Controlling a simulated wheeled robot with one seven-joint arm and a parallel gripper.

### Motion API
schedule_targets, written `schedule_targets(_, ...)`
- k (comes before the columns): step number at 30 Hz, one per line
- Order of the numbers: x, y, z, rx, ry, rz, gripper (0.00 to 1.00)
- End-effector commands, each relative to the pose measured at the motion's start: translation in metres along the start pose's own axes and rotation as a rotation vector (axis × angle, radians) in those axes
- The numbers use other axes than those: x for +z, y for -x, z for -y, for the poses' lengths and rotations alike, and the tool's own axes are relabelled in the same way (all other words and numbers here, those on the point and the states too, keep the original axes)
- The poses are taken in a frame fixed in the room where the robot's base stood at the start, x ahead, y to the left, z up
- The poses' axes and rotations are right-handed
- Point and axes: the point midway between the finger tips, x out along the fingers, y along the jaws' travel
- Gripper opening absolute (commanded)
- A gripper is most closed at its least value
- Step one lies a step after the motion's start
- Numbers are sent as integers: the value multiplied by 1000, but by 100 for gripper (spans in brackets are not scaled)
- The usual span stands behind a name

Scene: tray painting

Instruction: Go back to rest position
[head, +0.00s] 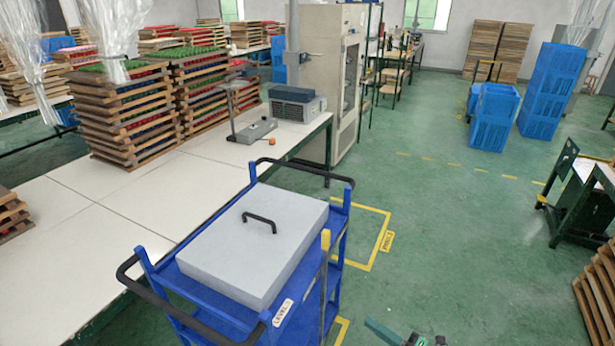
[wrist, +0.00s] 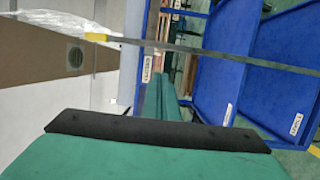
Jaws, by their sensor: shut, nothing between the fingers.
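My gripper (wrist: 160,97) shows in the wrist view as two green fingers close together beyond a black plate and a green body. It is shut with nothing between the fingers. In that view, blue cart shelves (wrist: 195,62) lie beyond the fingers, and the gripper appears apart from them. In the head view, a dark green piece of my arm shows at the bottom edge, right of the blue cart (head: 150,260). A grey slab with a black handle (head: 280,222) lies flat on the cart's top.
A long white table (head: 110,215) runs along the left, bearing stacked wooden trays (head: 125,115) and a grey machine (head: 297,103). Blue crates (head: 493,115) stand at the back right. A dark green stand (head: 580,200) is at the right. The green floor between is clear.

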Motion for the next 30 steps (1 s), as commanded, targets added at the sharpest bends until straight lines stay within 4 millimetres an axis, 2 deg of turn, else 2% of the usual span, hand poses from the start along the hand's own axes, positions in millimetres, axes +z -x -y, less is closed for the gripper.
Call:
schedule_targets(11, -44, -52, -2, 147, -53, 61, 0)
schedule_targets(14, -65, -68, -4, 204, -85, 88, 0)
schedule_targets(18, -103, -89, -9, 308, -158, 148, 0)
schedule_targets(25, -166, -97, -20, 460, -311, 266, 0)
schedule_targets(30, -213, -89, -27, 544, -448, 349, 0)
